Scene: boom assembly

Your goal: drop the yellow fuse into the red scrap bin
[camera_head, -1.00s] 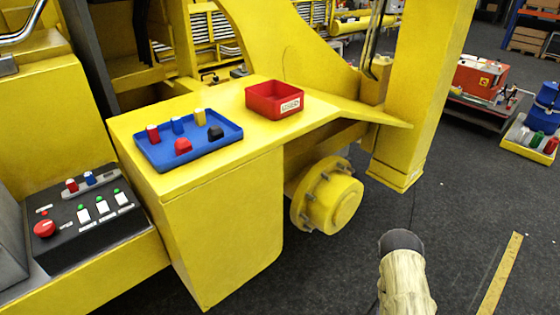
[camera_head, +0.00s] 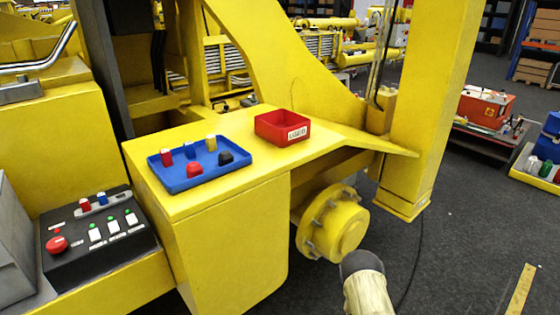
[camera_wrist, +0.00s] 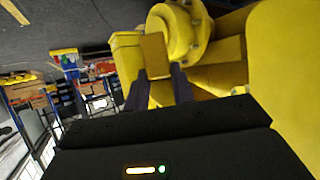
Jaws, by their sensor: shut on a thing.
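In the wrist view my gripper (camera_wrist: 158,82) is shut on a dull yellow block, which looks like the yellow fuse (camera_wrist: 155,52). The block shows between and beyond the dark fingertips. The red scrap bin (camera_head: 282,128), an open box with a white label, stands on the yellow deck in the head view. I see nothing inside it, though its floor is partly hidden. The head view shows only part of my arm, low right of the bin, and not the gripper. Another yellow fuse (camera_head: 211,142) stands in the blue tray (camera_head: 220,171).
The tray, left of the bin, also holds a red fuse (camera_head: 166,157), a blue fuse (camera_head: 185,149), a red cap and a black cap. A control panel (camera_head: 97,232) is at lower left. The yellow hub (camera_head: 335,225) and boom leg (camera_head: 420,130) stand near my arm.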

